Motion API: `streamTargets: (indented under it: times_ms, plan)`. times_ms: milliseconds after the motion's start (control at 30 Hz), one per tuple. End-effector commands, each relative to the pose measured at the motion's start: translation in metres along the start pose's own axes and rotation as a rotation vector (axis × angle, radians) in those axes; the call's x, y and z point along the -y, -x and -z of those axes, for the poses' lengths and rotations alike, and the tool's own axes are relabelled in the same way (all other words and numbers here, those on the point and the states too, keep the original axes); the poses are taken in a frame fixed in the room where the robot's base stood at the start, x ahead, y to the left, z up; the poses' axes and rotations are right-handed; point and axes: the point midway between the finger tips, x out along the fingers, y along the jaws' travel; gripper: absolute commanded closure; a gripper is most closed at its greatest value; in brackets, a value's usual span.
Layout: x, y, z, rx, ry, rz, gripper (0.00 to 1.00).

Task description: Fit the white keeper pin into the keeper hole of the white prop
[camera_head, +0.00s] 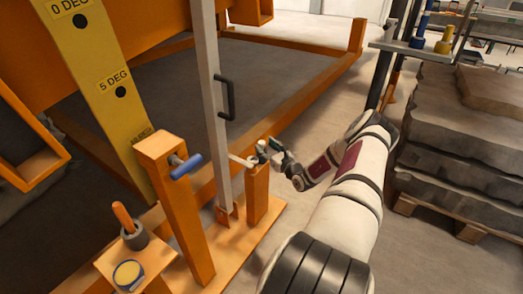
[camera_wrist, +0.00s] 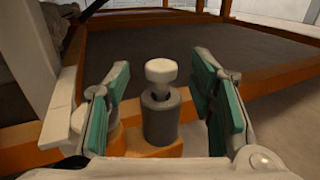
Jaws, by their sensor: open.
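The white keeper pin (camera_wrist: 160,72) stands upright in a dark grey holder (camera_wrist: 161,118), its round head showing above the rim in the wrist view. The holder is on top of a short orange post (camera_head: 257,192). My gripper (camera_head: 268,154) is at the top of that post. In the wrist view its green-padded fingers (camera_wrist: 160,103) are open, one on each side of the pin and holder, with gaps on both sides. The tall white prop (camera_head: 211,100), with a black handle, stands just left of the post in the head view. I cannot make out its keeper hole.
A taller orange post with a blue-handled pin (camera_head: 185,166) stands left of the prop. An orange-handled tool sits in a dark cup (camera_head: 135,237) beside a yellow round item (camera_head: 128,274). Stacked slabs (camera_head: 465,125) stand at right. Orange sandbed framing lies behind.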

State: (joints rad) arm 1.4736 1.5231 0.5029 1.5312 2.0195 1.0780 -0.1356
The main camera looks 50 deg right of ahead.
Motion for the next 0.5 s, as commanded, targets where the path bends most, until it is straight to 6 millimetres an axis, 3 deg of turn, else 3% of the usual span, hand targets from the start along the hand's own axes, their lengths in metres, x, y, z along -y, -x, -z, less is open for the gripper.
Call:
streamTargets:
  times_ms: [233, 467, 500]
  plan:
    - [0.001, -0.034, 0.003, 0.000, 0.002, -0.003, 0.50]
    - [0.001, -0.037, 0.001, -0.001, 0.000, -0.002, 0.50]
    - [0.001, -0.037, 0.001, -0.001, 0.000, -0.002, 0.55]
